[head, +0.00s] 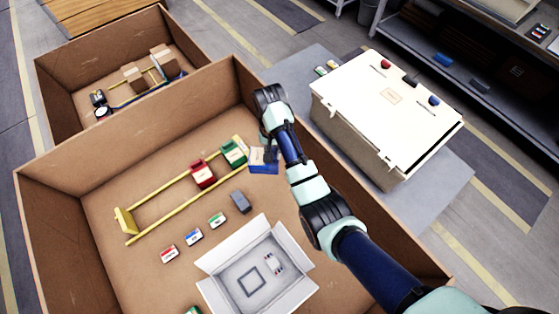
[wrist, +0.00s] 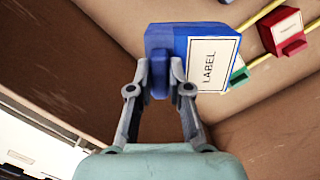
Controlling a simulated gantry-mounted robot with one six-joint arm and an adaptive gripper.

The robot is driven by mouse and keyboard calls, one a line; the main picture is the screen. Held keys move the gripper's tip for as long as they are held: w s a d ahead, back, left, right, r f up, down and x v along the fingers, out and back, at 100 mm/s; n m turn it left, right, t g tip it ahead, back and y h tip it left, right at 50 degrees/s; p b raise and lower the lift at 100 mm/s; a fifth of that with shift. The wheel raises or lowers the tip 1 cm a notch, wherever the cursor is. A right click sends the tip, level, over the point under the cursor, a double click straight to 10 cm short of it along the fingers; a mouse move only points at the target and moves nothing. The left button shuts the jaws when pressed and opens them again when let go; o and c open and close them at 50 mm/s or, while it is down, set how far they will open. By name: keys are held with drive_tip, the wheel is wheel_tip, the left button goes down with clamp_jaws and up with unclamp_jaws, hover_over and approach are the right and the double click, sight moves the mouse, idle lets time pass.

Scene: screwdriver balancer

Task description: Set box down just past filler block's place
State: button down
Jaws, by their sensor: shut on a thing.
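A blue box with a white label (wrist: 208,62) is held between the fingertips of my gripper (wrist: 160,72), which grip its darker blue tab. In the head view the blue box (head: 263,167) is just right of the green box (head: 233,153), by the far right end of the yellow rails (head: 170,187). I cannot tell whether it touches the rails or floor. A red box (head: 202,174) sits left of the green one on the rails. A grey block (head: 240,202), possibly the filler block, lies on the carton floor below the rails.
The large carton (head: 110,190) has high walls, and its right wall is close to my arm. A white open box (head: 255,275) stands at the front. Several small labelled blocks (head: 193,236) lie between. A white cabinet (head: 385,110) stands outside right.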

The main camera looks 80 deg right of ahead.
drive_tip(key=shift+s+a+r+m, duration=0.1)
drive_tip(key=shift+s+a+m, duration=0.15)
drive_tip(key=shift+s+m, duration=0.2)
wheel_tip(320, 180, down, 20)
drive_tip(key=b, duration=1.3)
drive_tip(key=shift+w, duration=0.1)
drive_tip(key=c, duration=1.1)
unclamp_jaws()
